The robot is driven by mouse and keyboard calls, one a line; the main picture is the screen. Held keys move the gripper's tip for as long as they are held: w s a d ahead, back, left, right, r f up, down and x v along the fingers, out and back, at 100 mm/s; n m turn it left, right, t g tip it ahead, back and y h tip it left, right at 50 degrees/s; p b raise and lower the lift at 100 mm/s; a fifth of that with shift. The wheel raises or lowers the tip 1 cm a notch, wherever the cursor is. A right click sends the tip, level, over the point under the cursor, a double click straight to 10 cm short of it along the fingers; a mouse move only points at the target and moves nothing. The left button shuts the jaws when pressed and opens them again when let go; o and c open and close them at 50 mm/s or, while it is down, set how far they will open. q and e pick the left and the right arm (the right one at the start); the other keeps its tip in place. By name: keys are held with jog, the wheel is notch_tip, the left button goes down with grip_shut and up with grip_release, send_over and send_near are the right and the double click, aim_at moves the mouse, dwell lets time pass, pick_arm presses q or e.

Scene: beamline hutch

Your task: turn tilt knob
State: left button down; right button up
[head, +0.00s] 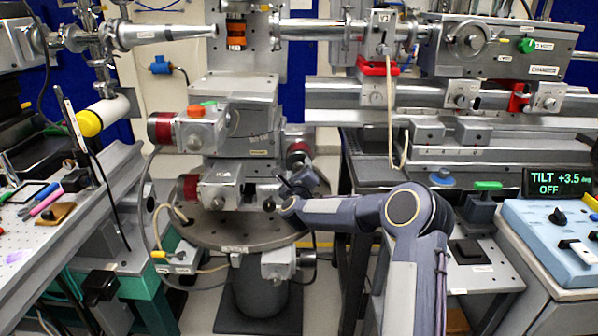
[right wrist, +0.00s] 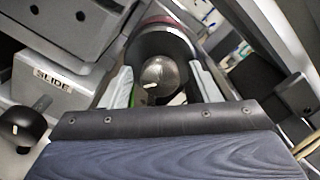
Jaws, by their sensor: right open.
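A dark round knob (right wrist: 162,76) with a short white mark on its face sits between the two pale fingers of my right gripper (right wrist: 162,88) in the right wrist view. The fingers are apart, one on each side of it; I cannot tell whether they touch it. No label shows on this knob. In the head view my right gripper (head: 298,184) is at the right side of the lower stage block and covers what lies behind it. The display (head: 558,183) at the right reads TILT +3.5 deg, OFF. My left gripper is not in view.
A second black knob (right wrist: 22,124) stands beside a SLIDE label (right wrist: 53,77), left of my gripper. The round base plate (head: 222,232) lies below the stage. A blue control box (head: 545,235) is at the right, and a bench (head: 45,240) at the left.

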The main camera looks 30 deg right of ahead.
jog(key=c, duration=1)
jog(key=shift+n, duration=0.3)
